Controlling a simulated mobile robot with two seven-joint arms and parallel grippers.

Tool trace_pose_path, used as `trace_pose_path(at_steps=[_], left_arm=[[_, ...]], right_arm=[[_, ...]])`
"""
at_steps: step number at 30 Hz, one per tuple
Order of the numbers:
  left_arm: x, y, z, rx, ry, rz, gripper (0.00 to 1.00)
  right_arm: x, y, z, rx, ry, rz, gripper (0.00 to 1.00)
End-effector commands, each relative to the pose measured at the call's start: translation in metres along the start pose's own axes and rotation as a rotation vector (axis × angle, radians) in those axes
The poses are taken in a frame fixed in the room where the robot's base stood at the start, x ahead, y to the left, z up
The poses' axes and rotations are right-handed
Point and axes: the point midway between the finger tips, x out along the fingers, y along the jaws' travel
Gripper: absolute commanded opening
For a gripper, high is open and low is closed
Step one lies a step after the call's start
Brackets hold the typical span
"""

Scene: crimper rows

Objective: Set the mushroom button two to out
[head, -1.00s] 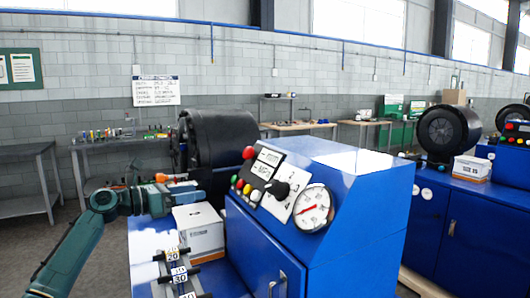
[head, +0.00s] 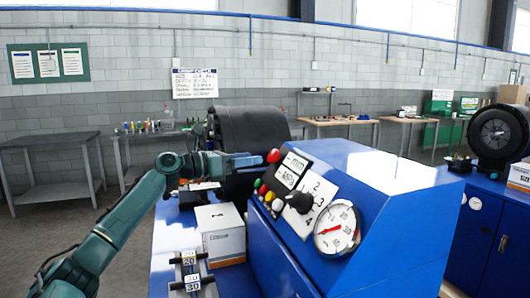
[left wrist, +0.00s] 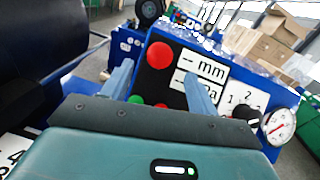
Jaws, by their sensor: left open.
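The red mushroom button (head: 273,156) stands at the upper left corner of the sloped control panel on the blue machine. It also shows large in the left wrist view (left wrist: 160,55). No number on it can be read. My left gripper (head: 256,160) is level with the button, its fingers pointing at it from the left. In the left wrist view the fingers (left wrist: 158,72) are spread apart, one on each side of the button. Whether they touch it cannot be told. My right gripper is not in view.
Below the button are smaller green, red and yellow buttons (head: 264,190), a black selector knob (head: 300,203) and a gauge (head: 337,228). A white box (head: 220,232) and a black drum (head: 250,135) are near my left arm. Another blue machine (head: 490,235) stands right.

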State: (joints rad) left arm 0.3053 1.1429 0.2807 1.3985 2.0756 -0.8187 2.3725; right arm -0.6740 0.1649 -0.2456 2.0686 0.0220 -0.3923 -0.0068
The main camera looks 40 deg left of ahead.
Motion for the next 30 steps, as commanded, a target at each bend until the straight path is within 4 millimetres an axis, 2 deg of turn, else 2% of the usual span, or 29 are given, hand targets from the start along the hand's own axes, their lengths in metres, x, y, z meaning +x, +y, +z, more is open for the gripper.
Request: trace_pose_path(at_steps=[1,6,12,24,30], left_arm=[[0.008,0.0,0.005,-0.002,-0.004,0.0,0.59],[0.032,-0.001,0.004,0.0,-0.002,-0.001,0.59],[0.05,0.0,0.002,-0.002,-0.002,0.001,0.59],[0.055,0.0,-0.001,0.0,0.0,0.001,0.59],[0.055,0.0,0.0,0.0,0.0,0.001,0.42]], right_arm=[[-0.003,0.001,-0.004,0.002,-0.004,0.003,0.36],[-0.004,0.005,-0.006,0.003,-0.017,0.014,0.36],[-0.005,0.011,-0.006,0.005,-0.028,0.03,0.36],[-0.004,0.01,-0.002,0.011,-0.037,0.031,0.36],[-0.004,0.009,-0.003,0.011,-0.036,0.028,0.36]])
